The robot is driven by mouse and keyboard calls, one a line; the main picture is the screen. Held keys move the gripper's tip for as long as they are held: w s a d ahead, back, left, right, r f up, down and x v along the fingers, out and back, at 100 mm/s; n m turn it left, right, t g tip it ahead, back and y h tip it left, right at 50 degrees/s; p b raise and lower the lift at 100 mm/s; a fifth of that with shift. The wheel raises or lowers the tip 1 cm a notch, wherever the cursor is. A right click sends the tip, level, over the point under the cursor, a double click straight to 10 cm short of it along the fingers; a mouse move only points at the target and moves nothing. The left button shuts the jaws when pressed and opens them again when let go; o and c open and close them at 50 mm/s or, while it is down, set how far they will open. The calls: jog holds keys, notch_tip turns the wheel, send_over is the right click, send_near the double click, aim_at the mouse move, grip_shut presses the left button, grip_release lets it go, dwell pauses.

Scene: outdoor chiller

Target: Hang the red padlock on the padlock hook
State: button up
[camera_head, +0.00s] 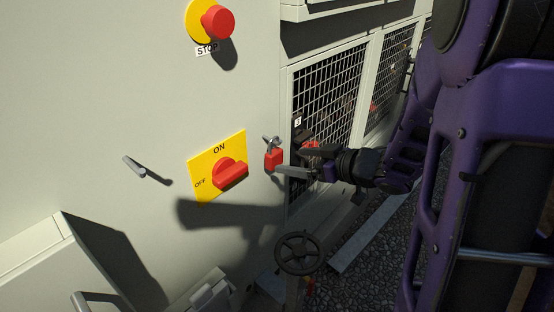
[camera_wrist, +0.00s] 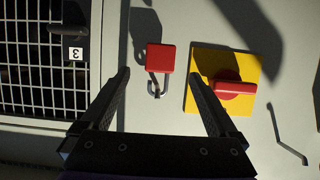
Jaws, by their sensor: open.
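The red padlock (camera_head: 274,159) is on the pale cabinet wall, between the yellow switch plate and the mesh panel. Its silver shackle is at the top in the head view, around a small metal piece on the wall. In the wrist view the padlock (camera_wrist: 160,57) appears inverted, with the shackle below the red body. My gripper (camera_head: 290,155) is open just right of the padlock. In the wrist view its fingers (camera_wrist: 159,76) stand on either side of the padlock, with gaps; contact is not visible. A bare grey hook (camera_head: 134,167) is left of the switch; it also shows in the wrist view (camera_wrist: 285,142).
The yellow plate with a red rotary switch (camera_head: 230,174) sits left of the padlock. A red stop button (camera_head: 217,22) is above. The mesh panel (camera_head: 326,90) with a black latch is at right. A handwheel (camera_head: 299,253) is below.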

aim_at(278, 158)
jog(key=x, duration=0.7)
jog(key=shift+w+a+f+b, duration=0.1)
jog(key=shift+b, duration=0.25)
jog(key=shift+c, duration=0.2)
grip_shut()
dwell(0.4)
